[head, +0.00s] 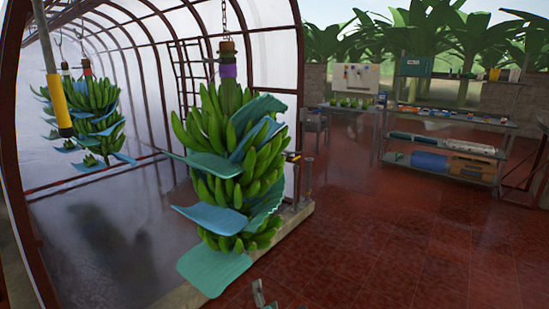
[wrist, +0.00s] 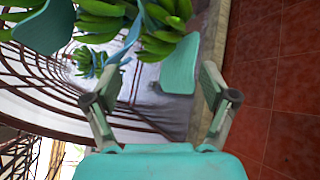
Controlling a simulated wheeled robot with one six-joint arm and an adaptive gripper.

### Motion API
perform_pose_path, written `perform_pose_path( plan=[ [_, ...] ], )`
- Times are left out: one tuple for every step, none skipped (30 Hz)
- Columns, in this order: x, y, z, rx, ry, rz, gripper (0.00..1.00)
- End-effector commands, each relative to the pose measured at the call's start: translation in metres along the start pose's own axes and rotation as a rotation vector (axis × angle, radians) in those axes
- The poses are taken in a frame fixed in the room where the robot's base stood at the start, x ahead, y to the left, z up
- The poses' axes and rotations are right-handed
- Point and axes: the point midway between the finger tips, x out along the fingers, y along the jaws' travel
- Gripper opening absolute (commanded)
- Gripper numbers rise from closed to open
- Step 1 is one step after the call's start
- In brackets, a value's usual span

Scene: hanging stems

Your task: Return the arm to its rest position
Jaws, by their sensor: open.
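My gripper (wrist: 160,85) is open in the wrist view, its two fingers spread wide apart. A small part of my gripper (head: 262,295) shows at the bottom edge of the head view, below the near banana bunch. A teal sheet (wrist: 180,68) appears between the fingers in the wrist view; it seems to lie beyond them, and nothing looks gripped. The near bunch of green bananas (head: 215,185) hangs upright from a chain, with several blue-teal sheets tucked between its hands. Its bananas also show at the top of the wrist view (wrist: 98,22).
A second bunch (head: 95,100) hangs farther back at left, near a yellow and black cylinder (head: 55,100). A curved frame with translucent covering (head: 130,60) arches over the left. Shelves (head: 440,150) stand at back right. The red tiled floor (head: 400,240) is clear at right.

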Motion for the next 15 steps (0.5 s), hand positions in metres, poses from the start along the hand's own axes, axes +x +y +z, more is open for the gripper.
perform_pose_path(
  plan=[
    [-0.015, -0.024, 0.0, 0.048, 0.007, -0.011, 0.84],
    [-0.024, -0.035, 0.0, 0.081, 0.011, -0.012, 0.84],
    [-0.035, -0.05, -0.001, 0.124, 0.016, -0.017, 0.84],
    [-0.044, -0.06, 0.0, 0.158, 0.019, -0.018, 0.84],
    [-0.053, -0.071, 0.0, 0.192, 0.022, -0.022, 0.84],
    [-0.066, -0.084, 0.0, 0.236, 0.026, -0.025, 0.84],
    [-0.075, -0.093, 0.0, 0.27, 0.029, -0.029, 0.84],
    [-0.085, -0.102, 0.001, 0.305, 0.031, -0.032, 0.84],
    [-0.098, -0.114, 0.001, 0.35, 0.033, -0.036, 0.84],
    [-0.109, -0.122, 0.002, 0.384, 0.035, -0.039, 0.84],
    [-0.119, -0.131, 0.002, 0.419, 0.037, -0.043, 0.84],
    [-0.133, -0.141, 0.003, 0.466, 0.038, -0.047, 0.84],
    [-0.144, -0.148, 0.004, 0.5, 0.039, -0.05, 0.84],
    [-0.154, -0.155, 0.005, 0.536, 0.039, -0.054, 0.84],
    [-0.169, -0.163, 0.006, 0.583, 0.04, -0.058, 0.84]
  ],
)
